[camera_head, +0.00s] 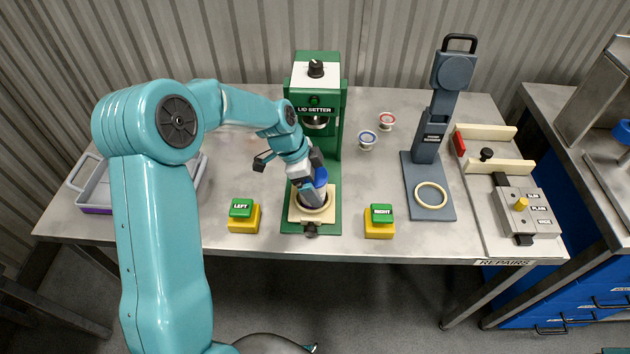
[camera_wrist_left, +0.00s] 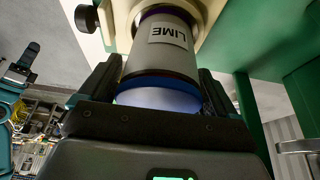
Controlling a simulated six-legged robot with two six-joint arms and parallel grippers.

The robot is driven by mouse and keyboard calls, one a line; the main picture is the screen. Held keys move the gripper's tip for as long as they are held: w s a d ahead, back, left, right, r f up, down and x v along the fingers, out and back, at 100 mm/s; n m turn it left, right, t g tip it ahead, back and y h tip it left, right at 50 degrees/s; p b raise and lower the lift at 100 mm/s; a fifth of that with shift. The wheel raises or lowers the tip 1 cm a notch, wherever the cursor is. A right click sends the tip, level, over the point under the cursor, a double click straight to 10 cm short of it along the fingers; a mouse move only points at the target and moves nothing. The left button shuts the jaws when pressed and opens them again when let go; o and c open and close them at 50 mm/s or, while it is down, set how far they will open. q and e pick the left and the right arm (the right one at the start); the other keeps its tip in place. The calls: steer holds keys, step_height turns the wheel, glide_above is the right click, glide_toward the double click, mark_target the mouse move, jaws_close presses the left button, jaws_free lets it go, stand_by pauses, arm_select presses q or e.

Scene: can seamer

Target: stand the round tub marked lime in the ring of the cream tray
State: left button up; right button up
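The tub marked lime (camera_wrist_left: 168,60) is a pale grey cylinder with a blue band and a label; in the head view the tub (camera_head: 311,197) shows partly behind my gripper. Its far end is at the ring of the cream tray (camera_head: 327,215), which sits on the base of the green lid setter; the cream tray also shows in the wrist view (camera_wrist_left: 122,12). My left gripper (camera_head: 319,175) is over the tray, with its fingers on both sides of the tub's blue end, seemingly closed on it. Whether the tub rests fully on the tray is hidden. My right gripper is not in view.
The green lid setter (camera_head: 318,95) rises behind the tray. Yellow button boxes with green tops stand left (camera_head: 243,216) and right (camera_head: 380,222). A dark stand with a ring (camera_head: 430,195), two small lidded cups (camera_head: 367,140) and a grey bin (camera_head: 90,185) are on the table.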

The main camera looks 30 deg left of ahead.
arm_select(q)
steer(key=shift+r, duration=0.1)
steer(key=shift+r+p, duration=0.3)
steer(key=b+v, duration=0.1)
steer(key=v, duration=1)
steer(key=shift+s+a+r, duration=0.15)
steer(key=shift+r, duration=0.1)
steer(key=shift+s+f, duration=0.1)
